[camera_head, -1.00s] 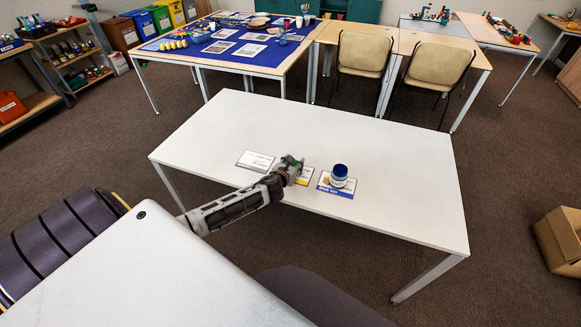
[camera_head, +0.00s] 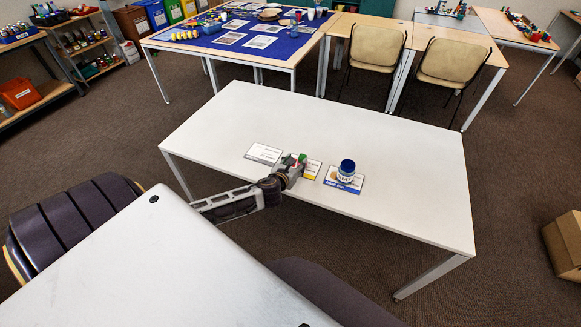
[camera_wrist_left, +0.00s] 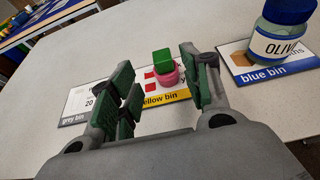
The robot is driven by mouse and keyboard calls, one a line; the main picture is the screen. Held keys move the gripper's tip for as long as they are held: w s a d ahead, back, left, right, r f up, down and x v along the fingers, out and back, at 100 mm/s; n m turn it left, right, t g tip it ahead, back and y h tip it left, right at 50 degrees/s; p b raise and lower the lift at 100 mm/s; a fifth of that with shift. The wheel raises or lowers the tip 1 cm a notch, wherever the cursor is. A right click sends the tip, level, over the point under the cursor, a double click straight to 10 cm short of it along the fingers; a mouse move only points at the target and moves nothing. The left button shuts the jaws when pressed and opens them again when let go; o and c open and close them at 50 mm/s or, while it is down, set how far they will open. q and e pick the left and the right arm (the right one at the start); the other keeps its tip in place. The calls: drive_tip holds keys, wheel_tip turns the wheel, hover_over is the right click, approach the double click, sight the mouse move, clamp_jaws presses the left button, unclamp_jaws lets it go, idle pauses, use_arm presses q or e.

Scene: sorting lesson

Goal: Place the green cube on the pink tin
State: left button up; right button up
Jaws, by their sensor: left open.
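In the left wrist view, the green cube (camera_wrist_left: 162,55) appears to rest on top of the small pink tin (camera_wrist_left: 168,74). The tin stands on the yellow bin card (camera_wrist_left: 165,97). My left gripper (camera_wrist_left: 158,88) is open, its green-padded fingers apart to the left and right of the tin in the picture. Nothing shows gripped between them. In the head view my left gripper (camera_head: 290,168) is over the white table (camera_head: 390,190) at the yellow card and partly hides the cube and tin. My right gripper is not in view.
A blue-lidded jar (camera_head: 346,171) stands on the blue bin card (camera_head: 343,184), right of my left gripper. The grey bin card (camera_head: 263,153) lies to the left and is bare. The right half of the table is clear.

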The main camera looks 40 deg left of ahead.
use_arm(q)
drive_tip(key=shift+v, duration=2.3)
